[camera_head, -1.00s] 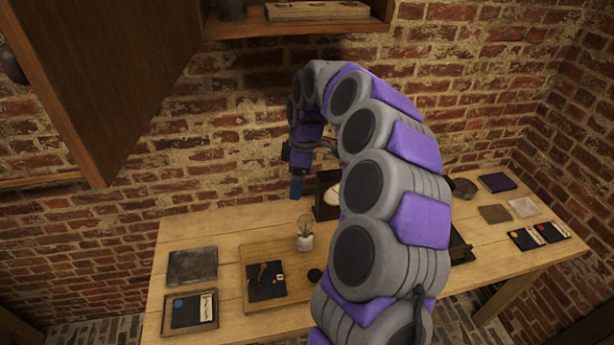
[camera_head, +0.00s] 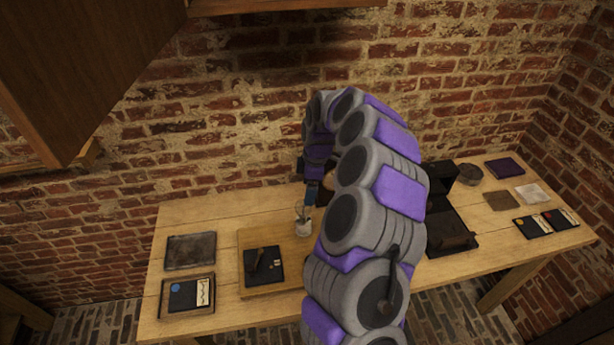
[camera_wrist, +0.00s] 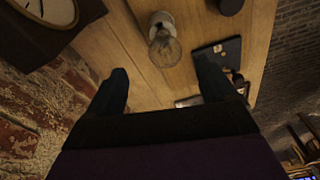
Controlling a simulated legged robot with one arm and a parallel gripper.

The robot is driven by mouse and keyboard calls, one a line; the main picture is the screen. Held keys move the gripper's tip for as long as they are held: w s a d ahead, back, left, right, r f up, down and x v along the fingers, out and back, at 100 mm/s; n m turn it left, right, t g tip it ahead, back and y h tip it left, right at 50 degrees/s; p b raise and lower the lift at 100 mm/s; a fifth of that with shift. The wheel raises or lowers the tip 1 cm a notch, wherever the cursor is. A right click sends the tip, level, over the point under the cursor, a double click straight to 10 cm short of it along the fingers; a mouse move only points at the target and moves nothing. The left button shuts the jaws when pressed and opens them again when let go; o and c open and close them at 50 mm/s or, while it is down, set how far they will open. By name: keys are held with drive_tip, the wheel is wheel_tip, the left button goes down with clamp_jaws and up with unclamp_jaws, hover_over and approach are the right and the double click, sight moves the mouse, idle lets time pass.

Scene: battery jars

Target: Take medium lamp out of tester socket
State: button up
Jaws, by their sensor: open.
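A clear glass lamp (camera_head: 303,212) stands upright in a pale round socket (camera_head: 303,230) on the wooden board. In the wrist view the lamp (camera_wrist: 165,50) is seen from above, with the socket (camera_wrist: 160,20) behind it. My gripper (camera_head: 311,193) is just above and slightly right of the lamp in the head view. In the wrist view my gripper (camera_wrist: 163,72) is open, its two dark fingers spread, with the lamp in line with the gap just beyond their tips. Nothing is held. My arm hides the right part of the board.
A dark panel with a lever (camera_head: 264,265) lies left of the socket. A boxed clock dial (camera_wrist: 45,12) stands close to my gripper. A dark round knob (camera_wrist: 230,5) is beside the lamp. A card tray (camera_head: 187,296) and dark plate (camera_head: 191,250) lie at left.

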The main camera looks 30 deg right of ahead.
sight(300, 203)
drive_tip(key=f, duration=0.3)
drive_tip(key=shift+w+a+f, duration=0.1)
drive_tip(key=shift+a, duration=0.1)
drive_tip(key=a+f, duration=0.2)
drive_tip(key=a, duration=0.1)
drive_tip(key=shift+w+f+b, duration=0.1)
drive_tip(key=shift+f+b, duration=0.2)
drive_tip(key=shift+b, duration=0.1)
drive_tip(key=shift+d+f, duration=0.2)
drive_tip(key=shift+d, duration=1)
drive_tip(key=shift+c, duration=1)
drive_tip(key=shift+a+r, duration=0.1)
drive_tip(key=shift+a, duration=0.85)
drive_tip(key=c, duration=0.6)
drive_tip(key=shift+c, duration=0.7)
drive_tip(key=shift+d, duration=0.4)
drive_tip(key=c, duration=0.3)
drive_tip(key=shift+d+n, duration=0.15)
drive_tip(key=shift+n, duration=0.15)
drive_tip(key=shift+n+b, duration=0.35)
drive_tip(key=shift+n, duration=0.65)
drive_tip(key=n+g, duration=0.1)
drive_tip(key=n, duration=0.2)
drive_tip(key=shift+n+b, duration=0.35)
drive_tip(key=shift+n, duration=0.05)
